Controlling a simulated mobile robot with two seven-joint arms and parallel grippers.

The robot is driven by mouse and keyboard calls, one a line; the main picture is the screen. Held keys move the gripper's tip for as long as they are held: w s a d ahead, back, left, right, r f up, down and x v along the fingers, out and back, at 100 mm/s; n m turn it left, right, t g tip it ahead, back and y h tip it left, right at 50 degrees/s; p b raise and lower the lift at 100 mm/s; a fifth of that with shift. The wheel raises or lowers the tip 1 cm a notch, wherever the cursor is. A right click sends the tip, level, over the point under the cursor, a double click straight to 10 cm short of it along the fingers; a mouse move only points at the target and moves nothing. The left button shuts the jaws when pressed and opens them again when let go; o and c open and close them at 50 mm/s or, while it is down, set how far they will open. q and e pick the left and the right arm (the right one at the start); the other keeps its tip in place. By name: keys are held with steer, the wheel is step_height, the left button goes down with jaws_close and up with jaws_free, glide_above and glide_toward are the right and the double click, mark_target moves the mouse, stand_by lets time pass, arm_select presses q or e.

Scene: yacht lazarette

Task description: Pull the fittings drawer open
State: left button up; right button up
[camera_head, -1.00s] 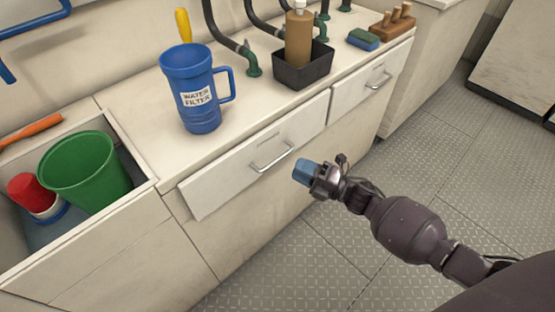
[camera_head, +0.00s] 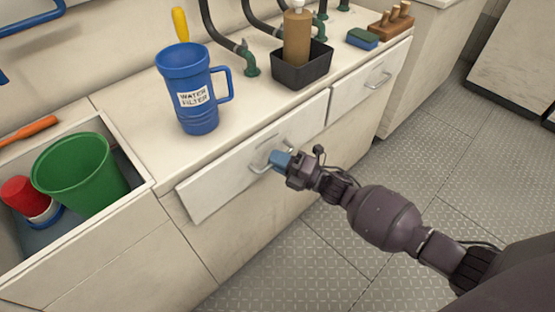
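Two white drawer fronts with metal bar handles sit in the counter's front. The nearer, left drawer (camera_head: 222,178) appears closed, and its handle (camera_head: 259,169) is partly hidden by my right gripper. The farther drawer (camera_head: 350,93) is closed, with its own handle (camera_head: 379,81). I cannot read a label that tells which is the fittings drawer. My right gripper (camera_head: 279,160), with blue fingertips, is at the nearer drawer's handle. I cannot tell whether its fingers are around the handle or only in front of it. My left gripper is out of view.
A blue water filter jug (camera_head: 192,90) stands on the counter (camera_head: 138,105) above the nearer drawer. A black tray (camera_head: 300,68) with a brown bottle stands behind. An open bin at left holds a green bucket (camera_head: 80,174). The metal floor (camera_head: 400,190) before the drawers is clear.

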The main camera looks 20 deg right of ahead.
jaws_close()
arm_select(q)
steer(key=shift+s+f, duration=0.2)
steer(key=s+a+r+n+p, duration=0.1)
steer(key=p, duration=0.4)
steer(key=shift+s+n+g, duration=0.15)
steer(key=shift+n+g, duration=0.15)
arm_select(e)
steer(key=s+d, duration=0.3)
steer(key=s, duration=0.7)
steer(key=s+d, duration=0.4)
steer(key=s, duration=0.6)
steer(key=s+d, duration=0.4)
steer(key=s, duration=0.6)
steer(key=shift+o, duration=2.3)
jaws_free()
